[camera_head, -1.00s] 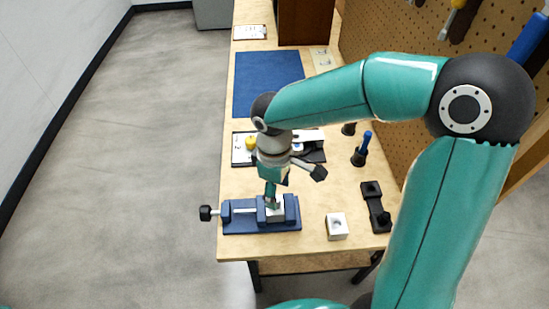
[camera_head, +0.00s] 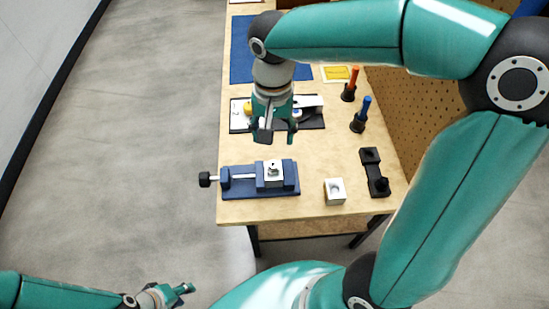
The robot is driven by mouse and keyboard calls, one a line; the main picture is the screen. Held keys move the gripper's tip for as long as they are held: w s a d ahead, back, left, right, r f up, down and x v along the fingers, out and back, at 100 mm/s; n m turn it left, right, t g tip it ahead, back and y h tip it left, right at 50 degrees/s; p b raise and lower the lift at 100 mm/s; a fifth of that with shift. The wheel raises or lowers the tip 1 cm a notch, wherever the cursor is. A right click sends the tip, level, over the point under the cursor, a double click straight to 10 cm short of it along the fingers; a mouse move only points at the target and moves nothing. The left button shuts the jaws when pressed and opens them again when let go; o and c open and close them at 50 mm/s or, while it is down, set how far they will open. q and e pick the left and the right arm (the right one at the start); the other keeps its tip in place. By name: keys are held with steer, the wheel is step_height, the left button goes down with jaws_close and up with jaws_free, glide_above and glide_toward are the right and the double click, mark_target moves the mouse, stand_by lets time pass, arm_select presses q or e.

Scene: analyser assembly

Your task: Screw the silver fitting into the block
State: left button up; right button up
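A pale block (camera_head: 273,181) is clamped in the blue vise (camera_head: 231,189) near the table's front left. A small silver fitting (camera_head: 273,170) appears to sit at the top of this block; how deep it sits is too small to tell. My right gripper (camera_head: 278,136) is above and behind the vise, pointing down. Its two fingers are apart with nothing between them. My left gripper (camera_head: 184,289) is low at the lower left, off the table and far from the vise. Its fingers are too small to read.
A white block with a hole (camera_head: 335,192) stands right of the vise. A black holder (camera_head: 375,172) lies at the right edge. Blue-handled (camera_head: 361,116) and orange-handled (camera_head: 351,84) tools stand farther back. A dark tray (camera_head: 312,119) lies behind my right gripper.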

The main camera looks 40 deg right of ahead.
mark_target(274, 164)
step_height(274, 164, down, 13)
steer(key=shift+s+r+b, duration=0.1)
steer(key=shift+r+b, duration=0.1)
steer(key=shift+b, duration=0.1)
